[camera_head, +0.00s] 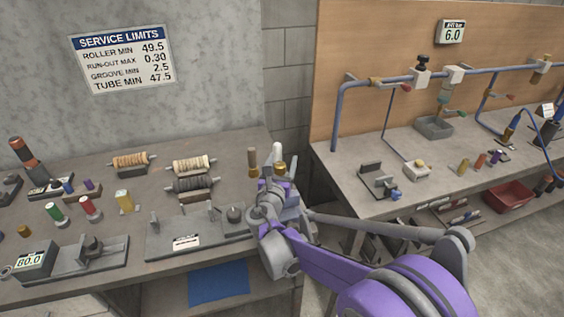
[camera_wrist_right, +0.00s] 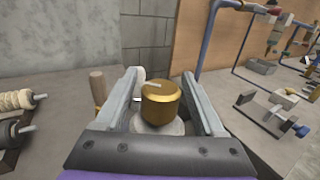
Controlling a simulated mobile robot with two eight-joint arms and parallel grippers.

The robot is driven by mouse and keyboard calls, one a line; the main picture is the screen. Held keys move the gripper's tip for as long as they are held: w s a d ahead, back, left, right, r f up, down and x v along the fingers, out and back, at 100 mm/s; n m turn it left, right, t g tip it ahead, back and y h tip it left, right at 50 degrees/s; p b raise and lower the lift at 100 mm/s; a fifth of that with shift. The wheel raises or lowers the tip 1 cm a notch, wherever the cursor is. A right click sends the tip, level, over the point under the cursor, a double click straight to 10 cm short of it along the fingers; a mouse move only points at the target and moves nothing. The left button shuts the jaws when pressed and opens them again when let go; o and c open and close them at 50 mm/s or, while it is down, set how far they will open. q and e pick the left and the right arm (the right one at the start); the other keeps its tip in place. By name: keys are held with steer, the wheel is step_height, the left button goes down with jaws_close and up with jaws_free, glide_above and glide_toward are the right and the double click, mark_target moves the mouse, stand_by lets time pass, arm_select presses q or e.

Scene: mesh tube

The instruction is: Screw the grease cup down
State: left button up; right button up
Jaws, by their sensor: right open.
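The grease cup (camera_wrist_right: 161,102) is a brass-coloured cylinder with a pale mark on its top. In the right wrist view it stands upright on a round grey base between the two fingers of my right gripper (camera_wrist_right: 165,100). The fingers are open, with a visible gap on the right side; the left finger is close to the cup. In the head view the cup (camera_head: 281,168) shows as a small brass piece at the right end of the left bench, beside my right gripper (camera_head: 278,168). My left gripper is not in view.
A wooden-handled tool (camera_head: 253,162) stands just left of the cup. Several wound rollers (camera_head: 193,165) lie on the left bench (camera_head: 150,205), with a grey fixture plate (camera_head: 180,240) in front. A second bench (camera_head: 430,185) with blue pipework stands to the right, past a gap.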

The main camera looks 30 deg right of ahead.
jaws_close()
steer(key=shift+h, duration=0.3)
steer(key=m+g, duration=0.1)
steer(key=m+g+h, duration=0.2)
steer(key=shift+s+d+g+b, duration=0.15)
steer(key=shift+s+g+b, duration=0.15)
steer(key=shift+b, duration=0.1)
steer(key=shift+s+d+m+g+h, duration=0.1)
steer(key=shift+s+m+g+h, duration=0.3)
steer(key=shift+m+g, duration=1.9)
steer(key=shift+s+d+m+g+h, duration=0.1)
steer(key=shift+s+m+g+h, duration=0.3)
steer(key=shift+m+g, duration=1.9)
steer(key=shift+s+d+m+g+h, duration=0.15)
steer(key=shift+s+m+g, duration=0.6)
steer(key=shift+g, duration=2.95)
steer(key=shift+w+a+m+g, duration=0.1)
steer(key=shift+a+m+g, duration=0.05)
steer(key=shift+m+g, duration=0.2)
